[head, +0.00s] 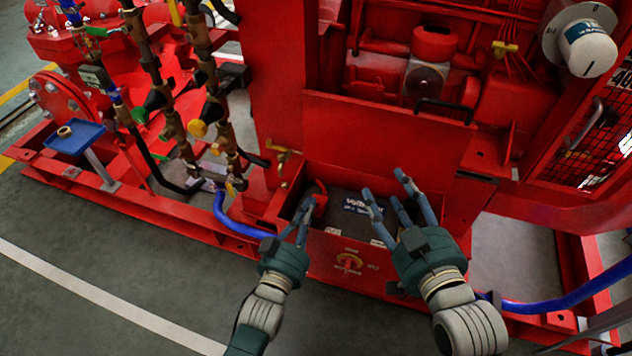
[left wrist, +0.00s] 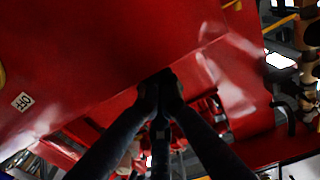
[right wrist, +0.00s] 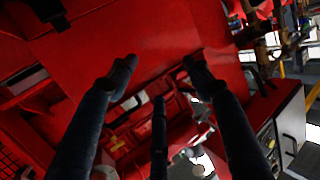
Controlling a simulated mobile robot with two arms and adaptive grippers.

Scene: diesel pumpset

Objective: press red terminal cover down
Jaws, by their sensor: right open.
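A small red piece that looks like the terminal cover (head: 320,192) stands raised at the left end of the dark battery (head: 345,205), inside the red battery box. My left gripper (head: 303,208) is just left of and in front of it, with its fingers drawn close together. Contact with the cover cannot be told. In the left wrist view the fingertips (left wrist: 160,88) nearly meet, and I cannot make out the cover there. My right gripper (head: 388,188) is open and empty over the right part of the battery. Its spread fingers (right wrist: 162,78) show in the right wrist view.
A red panel (head: 385,140) rises behind the battery. A blue hose (head: 235,222) runs at the left. Pipes with valves (head: 170,125) stand further left. The floor in front (head: 150,270) is clear.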

